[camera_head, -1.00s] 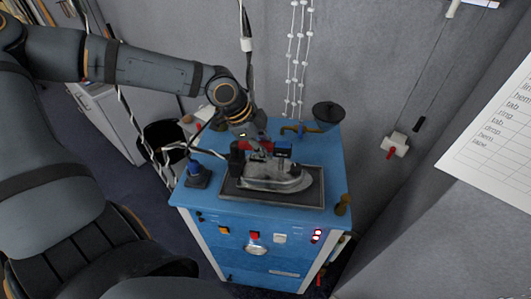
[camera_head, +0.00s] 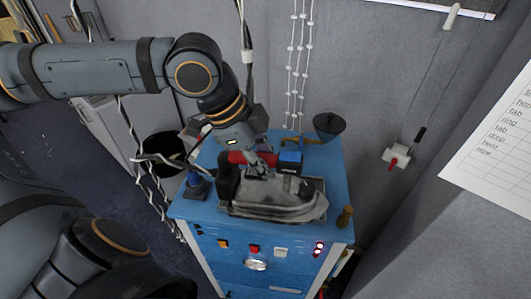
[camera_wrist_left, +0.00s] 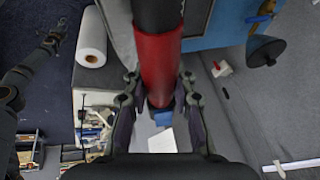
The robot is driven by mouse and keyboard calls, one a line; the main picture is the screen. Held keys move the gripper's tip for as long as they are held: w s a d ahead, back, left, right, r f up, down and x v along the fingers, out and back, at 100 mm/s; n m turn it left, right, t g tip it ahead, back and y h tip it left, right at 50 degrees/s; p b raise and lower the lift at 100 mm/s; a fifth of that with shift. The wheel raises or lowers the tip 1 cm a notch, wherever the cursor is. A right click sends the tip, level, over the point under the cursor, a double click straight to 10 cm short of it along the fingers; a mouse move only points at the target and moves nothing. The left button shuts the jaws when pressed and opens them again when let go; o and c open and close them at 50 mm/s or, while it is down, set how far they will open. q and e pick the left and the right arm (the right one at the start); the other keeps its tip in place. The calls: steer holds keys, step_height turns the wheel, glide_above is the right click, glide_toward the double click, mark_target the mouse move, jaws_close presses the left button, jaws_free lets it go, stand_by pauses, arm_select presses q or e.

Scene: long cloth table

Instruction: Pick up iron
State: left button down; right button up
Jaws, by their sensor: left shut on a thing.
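The iron (camera_head: 285,203) is grey metal with a dark body and a red and black handle. It is level above its dark tray (camera_head: 318,184) on the blue cabinet and covers most of the tray. My left gripper (camera_head: 262,162) comes from behind and is shut on the iron's handle. In the left wrist view the red handle grip (camera_wrist_left: 160,62) lies between the fingers of that gripper (camera_wrist_left: 159,98). In the head view my right gripper does not show. In the left wrist view a dark arm part is at the left, its jaw state unclear.
The blue cabinet (camera_head: 205,212) carries a blue-topped black item (camera_head: 196,184), a brass pipe and a black funnel (camera_head: 328,125). A wooden knob (camera_head: 345,216) is at its right edge. A black bin (camera_head: 163,147) and cables are at left. A grey wall stands behind.

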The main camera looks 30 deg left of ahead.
mark_target(266, 198)
arm_select(q)
steer(key=shift+s+d+r, duration=0.2)
steer(key=shift+s+r, duration=0.05)
steer(key=shift+s, duration=0.05)
steer(key=shift+s+d+r+b, duration=0.1)
steer(key=shift+s+d+b, duration=0.05)
steer(key=shift+s+b, duration=0.25)
steer(key=shift+s+d+r+b, duration=0.4)
steer(key=shift+s+d+b, duration=0.05)
steer(key=shift+b, duration=0.05)
step_height(266, 198, down, 3)
steer(key=b, duration=0.3)
steer(key=shift+r, duration=0.15)
